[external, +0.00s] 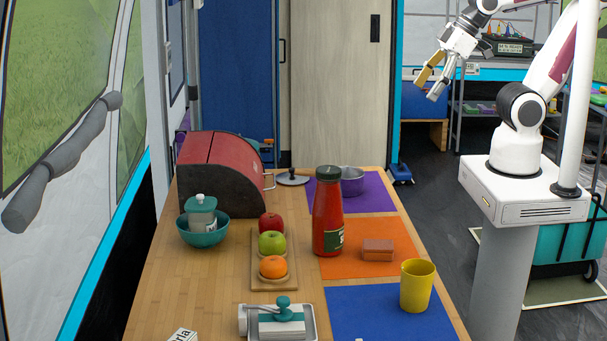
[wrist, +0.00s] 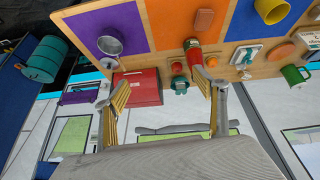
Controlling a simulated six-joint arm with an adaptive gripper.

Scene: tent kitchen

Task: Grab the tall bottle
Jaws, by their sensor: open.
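The tall bottle (external: 328,222) is red with a dark green lid and a green label, and stands upright on the table near the purple and orange mats. In the wrist view the bottle (wrist: 194,57) shows above the right finger, which may hide part of it. My gripper (external: 429,87) is open and empty, raised above and to the right of the table in the external view, well apart from the bottle. Its two spread fingers also show in the wrist view (wrist: 162,92).
A red bread box (external: 225,165) stands at the back left. The blue mat (external: 375,318) is mostly bare.

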